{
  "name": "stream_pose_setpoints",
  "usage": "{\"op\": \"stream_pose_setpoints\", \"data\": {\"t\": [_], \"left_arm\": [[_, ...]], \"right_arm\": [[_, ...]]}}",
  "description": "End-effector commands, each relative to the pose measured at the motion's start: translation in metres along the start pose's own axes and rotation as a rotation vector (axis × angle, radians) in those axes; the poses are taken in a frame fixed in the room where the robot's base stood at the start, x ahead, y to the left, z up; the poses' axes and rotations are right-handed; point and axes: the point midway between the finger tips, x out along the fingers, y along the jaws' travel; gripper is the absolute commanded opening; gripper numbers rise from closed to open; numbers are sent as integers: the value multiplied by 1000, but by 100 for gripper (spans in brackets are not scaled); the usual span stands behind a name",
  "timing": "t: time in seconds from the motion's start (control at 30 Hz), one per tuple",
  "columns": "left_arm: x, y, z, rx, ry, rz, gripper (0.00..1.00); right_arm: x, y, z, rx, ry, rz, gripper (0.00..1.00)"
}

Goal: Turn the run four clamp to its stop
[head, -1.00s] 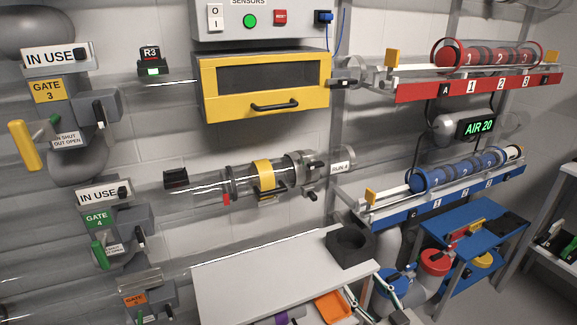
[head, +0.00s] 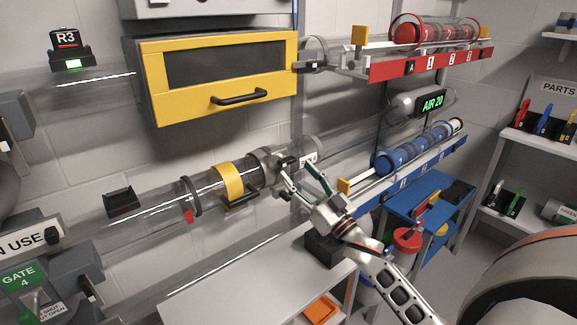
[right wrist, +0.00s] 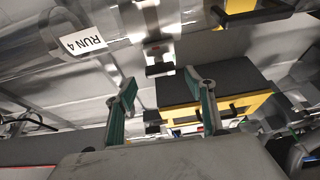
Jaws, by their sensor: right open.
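The run four clamp is a grey collar (head: 264,162) around the clear tube, with a dark handle (head: 283,162) on its right side, in the head view. The white RUN 4 label (head: 309,158) is on the tube just right of it. My right gripper (head: 298,176) is open and empty, its fingertips close to the handle; I cannot tell whether they touch it. In the right wrist view the open fingers (right wrist: 158,82) stand apart, with the RUN 4 label (right wrist: 75,45) at upper left. A dark block (right wrist: 158,70) shows between the fingertips. My left gripper is not in view.
A yellow-framed cabinet (head: 220,75) with a black handle hangs above the tube. A yellow band (head: 229,181) is on the tube left of the clamp. A white table (head: 250,285) is below, with a dark square holder (head: 326,248). Racks with red and blue cylinders are at right.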

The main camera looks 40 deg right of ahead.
Motion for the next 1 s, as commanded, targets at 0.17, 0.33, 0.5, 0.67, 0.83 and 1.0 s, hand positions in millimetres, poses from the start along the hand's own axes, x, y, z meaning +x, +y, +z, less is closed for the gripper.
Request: {"op": "stream_pose_setpoints", "data": {"t": [0.17,0.33,0.5,0.67,0.83,1.0], "left_arm": [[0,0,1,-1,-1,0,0],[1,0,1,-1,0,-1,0],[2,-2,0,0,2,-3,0],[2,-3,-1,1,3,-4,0],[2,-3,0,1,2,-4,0],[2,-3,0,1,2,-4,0]], "right_arm": [[25,0,0,-1,0,0,54],[37,0,1,-2,-2,1,54],[38,0,1,-2,-3,1,54],[38,0,1,-2,-3,1,44],[38,0,1,-2,-2,0,16],[38,0,1,-6,-2,-2,16]]}}
